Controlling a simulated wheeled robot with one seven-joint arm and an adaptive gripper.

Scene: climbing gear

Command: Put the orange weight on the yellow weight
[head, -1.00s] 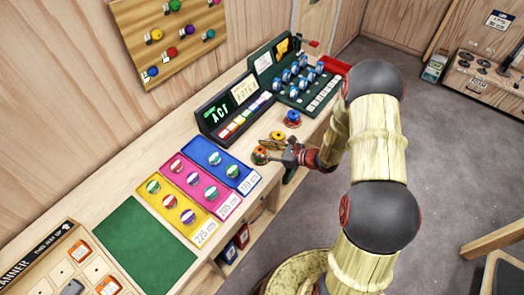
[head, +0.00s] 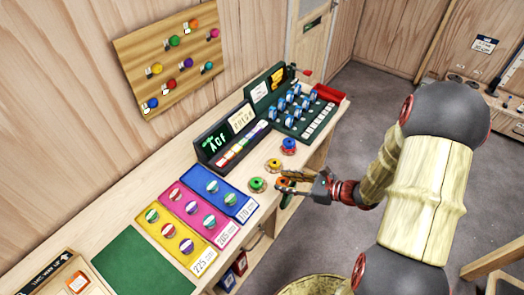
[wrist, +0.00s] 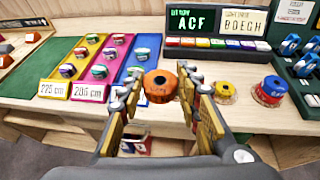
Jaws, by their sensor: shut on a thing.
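The orange weight (head: 284,181) is held between the fingertips of my gripper (head: 290,180), at the front edge of the bench in the head view. It also shows in the wrist view (wrist: 160,86), with a dark hole in its middle, between the two fingers. The yellow weight (head: 273,165) stands on the bench, behind and slightly left of the orange one in the head view. In the wrist view the yellow weight (wrist: 223,89) is right of the fingers, apart from the orange weight. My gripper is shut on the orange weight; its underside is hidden.
A green weight (head: 257,185) stands left of my gripper, and a blue weight with red below (head: 289,146) stands behind the yellow one. Coloured trays (head: 240,207) lie to the left. The letter display (head: 222,145) stands behind.

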